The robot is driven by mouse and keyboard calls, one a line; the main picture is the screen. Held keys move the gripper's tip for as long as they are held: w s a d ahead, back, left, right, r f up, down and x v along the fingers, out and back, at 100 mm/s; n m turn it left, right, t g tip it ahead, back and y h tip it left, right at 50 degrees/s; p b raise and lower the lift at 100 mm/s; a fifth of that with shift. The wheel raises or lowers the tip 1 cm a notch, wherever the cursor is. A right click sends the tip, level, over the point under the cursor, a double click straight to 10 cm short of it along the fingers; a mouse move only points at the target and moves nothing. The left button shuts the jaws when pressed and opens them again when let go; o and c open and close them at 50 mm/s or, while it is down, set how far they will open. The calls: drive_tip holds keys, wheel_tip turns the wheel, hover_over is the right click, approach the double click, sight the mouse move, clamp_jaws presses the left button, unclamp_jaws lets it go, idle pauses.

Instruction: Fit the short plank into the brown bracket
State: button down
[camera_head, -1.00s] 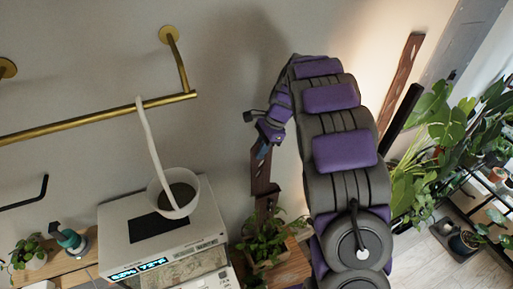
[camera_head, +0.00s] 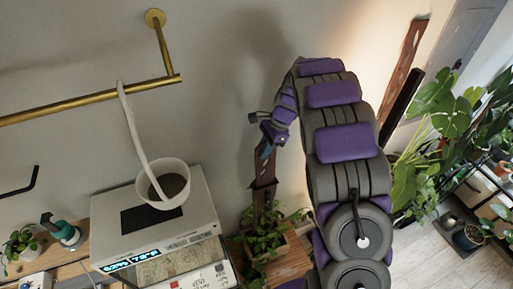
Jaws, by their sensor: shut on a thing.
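My gripper (camera_head: 268,146) is at the end of my purple and grey arm, in the middle of the view. It is shut on the short plank (camera_head: 264,168), a dark brown strip that hangs down close to upright. The brown bracket (camera_head: 264,198) appears just below the plank, against the wall and above a leafy plant. The plank's lower end lines up with the bracket's top. I cannot tell whether it is inside the bracket or only in front of it. The fingertips are small and partly hidden.
A leafy potted plant (camera_head: 262,238) stands under the bracket. A white machine (camera_head: 200,212) with a white pot (camera_head: 162,184) on it is to the left. A brass rail (camera_head: 90,100) is on the wall. Large plants (camera_head: 440,130) stand on the right.

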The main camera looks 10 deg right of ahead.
wheel_tip(320, 180, down, 3)
drive_tip(key=shift+r, duration=0.1)
drive_tip(key=c, duration=1.4)
unclamp_jaws()
drive_tip(key=shift+d, duration=0.75)
drive_tip(key=shift+c, duration=0.2)
drive_tip(key=shift+o, duration=1.4)
drive_tip(key=shift+d, duration=0.15)
drive_tip(key=shift+o, duration=0.3)
drive_tip(key=shift+a, duration=0.95)
drive_tip(key=d+b+v, duration=0.1)
drive_tip(key=v, duration=1.6)
drive_tip(key=shift+r+b, duration=0.15)
drive_tip(key=shift+b, duration=0.2)
